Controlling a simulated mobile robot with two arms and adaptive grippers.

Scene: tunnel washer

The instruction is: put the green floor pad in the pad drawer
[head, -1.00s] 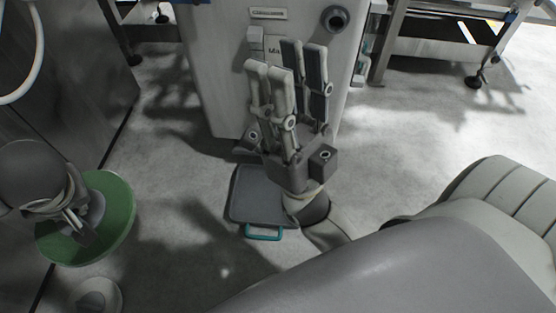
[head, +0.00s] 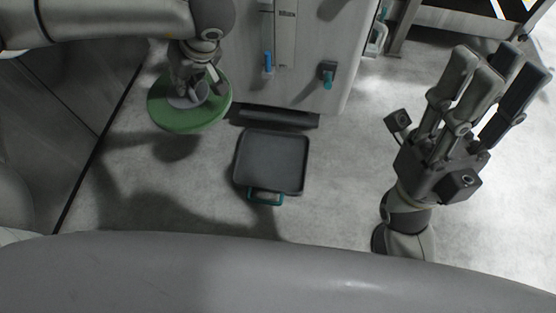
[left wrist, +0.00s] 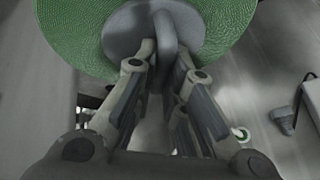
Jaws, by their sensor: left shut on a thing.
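The green floor pad (head: 190,122) is a round green disc with a grey hub and handle on top. It hangs at the left of the machine in the head view, up and left of the drawer. My left gripper (head: 194,86) is shut on its handle; in the left wrist view the fingers close around the grey handle (left wrist: 165,35) above the pad (left wrist: 85,38). The pad drawer (head: 271,162) is a dark grey, empty tray with a teal handle (head: 265,198), pulled out low in front of the machine. My right gripper (head: 487,88) is open and empty at the right.
The grey machine front (head: 335,45) stands behind the drawer, with blue and teal handles on it. A grey panel wall (head: 60,130) is at the left. A metal frame (head: 450,20) stands at the back right. The floor around the drawer is clear.

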